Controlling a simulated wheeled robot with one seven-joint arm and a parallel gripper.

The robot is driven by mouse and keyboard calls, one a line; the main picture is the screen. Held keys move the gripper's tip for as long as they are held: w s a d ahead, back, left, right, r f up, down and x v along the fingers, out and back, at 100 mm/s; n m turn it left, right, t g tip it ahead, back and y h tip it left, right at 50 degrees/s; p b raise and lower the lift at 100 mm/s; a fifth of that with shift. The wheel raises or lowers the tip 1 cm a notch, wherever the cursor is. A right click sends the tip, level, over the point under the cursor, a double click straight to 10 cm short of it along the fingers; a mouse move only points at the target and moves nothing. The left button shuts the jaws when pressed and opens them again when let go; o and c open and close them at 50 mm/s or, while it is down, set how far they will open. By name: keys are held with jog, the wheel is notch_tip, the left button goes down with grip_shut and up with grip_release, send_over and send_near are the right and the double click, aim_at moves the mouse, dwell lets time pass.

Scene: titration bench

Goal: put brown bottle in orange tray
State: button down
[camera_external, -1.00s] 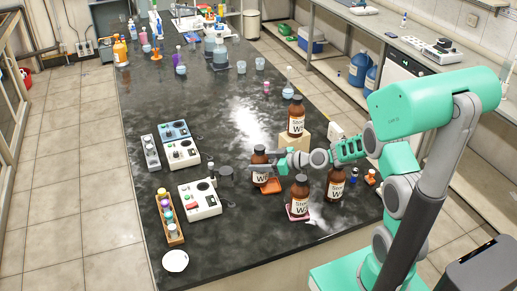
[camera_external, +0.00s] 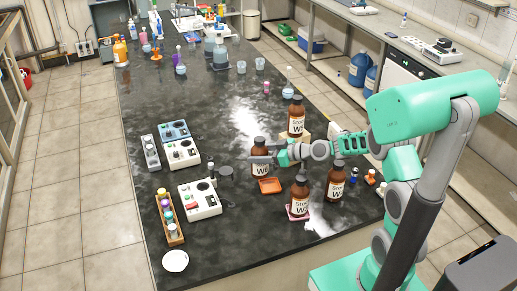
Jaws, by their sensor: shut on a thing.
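Several similar brown bottles with white labels stand on the dark bench. My gripper (camera_external: 264,155) is shut on one brown bottle (camera_external: 260,169), around its upper part. The held bottle looks upright. It appears just behind and above the orange tray (camera_external: 270,187); I cannot tell whether its base is clear of the bench. The small orange tray lies flat, and its visible surface is empty.
Another brown bottle (camera_external: 300,190) stands on a pink tray (camera_external: 299,215) just in front. One brown bottle (camera_external: 336,181) is to the right, and one (camera_external: 296,119) stands behind on a beige block. Instrument boxes (camera_external: 200,200) and a vial rack (camera_external: 169,218) lie left.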

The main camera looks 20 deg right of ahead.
notch_tip(320, 180, up, 6)
jog(key=shift+d+f+b, duration=0.1)
jog(key=shift+f+b, duration=0.15)
jog(key=shift+b, duration=0.3)
jog(key=shift+w+d, duration=0.1)
jog(key=shift+d, duration=0.25)
jog(key=w+d+f+m+t+h+b, duration=0.1)
jog(key=w+d+f+b, duration=0.2)
jog(key=d+f, duration=0.3)
notch_tip(320, 180, up, 5)
jog(key=n+g+y, duration=0.4)
jog(key=n+g, duration=0.1)
jog(key=g, duration=0.1)
send_over(267, 167)
jog(key=d, duration=0.1)
jog(key=shift+s+d+f, duration=0.1)
jog(key=shift+s+f, duration=0.05)
jog(key=shift+s, duration=0.1)
jog(key=shift+n+t, duration=0.3)
notch_tip(267, 167, down, 9)
jog(key=shift+r+p, duration=0.1)
jog(key=shift+p, duration=0.35)
jog(key=shift+c, duration=2.2)
grip_release()
